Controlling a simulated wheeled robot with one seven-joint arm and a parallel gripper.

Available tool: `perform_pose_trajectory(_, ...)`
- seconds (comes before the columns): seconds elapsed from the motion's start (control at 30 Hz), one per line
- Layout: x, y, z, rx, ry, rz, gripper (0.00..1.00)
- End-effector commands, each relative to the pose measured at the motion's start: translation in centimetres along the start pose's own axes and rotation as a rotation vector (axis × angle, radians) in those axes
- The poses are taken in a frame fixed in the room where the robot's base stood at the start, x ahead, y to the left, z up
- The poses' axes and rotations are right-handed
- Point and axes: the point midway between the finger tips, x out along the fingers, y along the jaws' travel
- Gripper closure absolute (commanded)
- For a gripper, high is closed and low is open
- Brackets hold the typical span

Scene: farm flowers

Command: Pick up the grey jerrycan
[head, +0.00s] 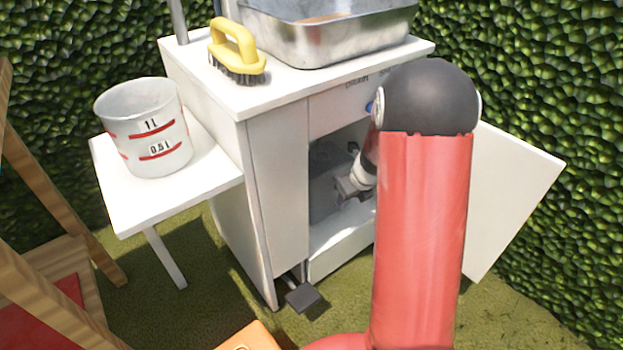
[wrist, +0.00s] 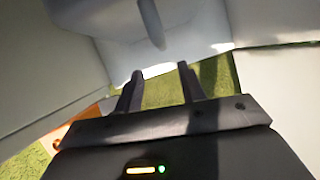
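The grey jerrycan (head: 325,168) stands inside the white cabinet (head: 278,190), in the shaded opening behind my arm. My gripper (head: 345,188) reaches into the opening and is close to the can. In the wrist view, my gripper (wrist: 158,75) has its two dark fingers apart, with grass visible between them. A grey-blue form with a handle-like bar, which looks like the jerrycan (wrist: 120,50), lies just beyond the fingertips. Nothing is held. Contact between fingers and can is not clear.
The cabinet door (head: 515,195) hangs open at the right. A metal basin (head: 330,40) and a yellow brush (head: 235,45) sit on top. A white measuring bucket (head: 145,130) stands on the left side shelf (head: 125,205). A black pedal (head: 303,298) is below.

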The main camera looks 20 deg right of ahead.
Motion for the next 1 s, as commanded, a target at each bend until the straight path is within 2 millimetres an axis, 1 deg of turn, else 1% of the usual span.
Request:
perform_pose_trajectory(0.03, 0.8, -0.3, -0.3, 0.040, 0.005, -0.003, 0.60)
perform_pose_trajectory(0.13, 1.8, -0.6, -0.5, 0.072, 0.008, -0.007, 0.60)
perform_pose_trajectory(0.3, 3.6, -0.6, -0.5, 0.071, 0.007, -0.006, 0.60)
perform_pose_trajectory(0.47, 5.0, -0.6, -0.4, 0.069, 0.008, -0.006, 0.60)
perform_pose_trajectory(0.6, 7.3, -0.6, -0.3, 0.068, 0.008, -0.004, 0.60)
perform_pose_trajectory(0.7, 8.5, -0.6, -0.3, 0.067, 0.008, -0.006, 0.60)
perform_pose_trajectory(0.8, 8.9, -0.6, -0.2, 0.067, 0.007, -0.007, 0.60)
perform_pose_trajectory(0.97, 8.8, -0.6, -0.1, 0.066, 0.007, -0.007, 0.60)
perform_pose_trajectory(1.0, 8.8, -0.6, -0.1, 0.066, 0.007, -0.007, 0.66)
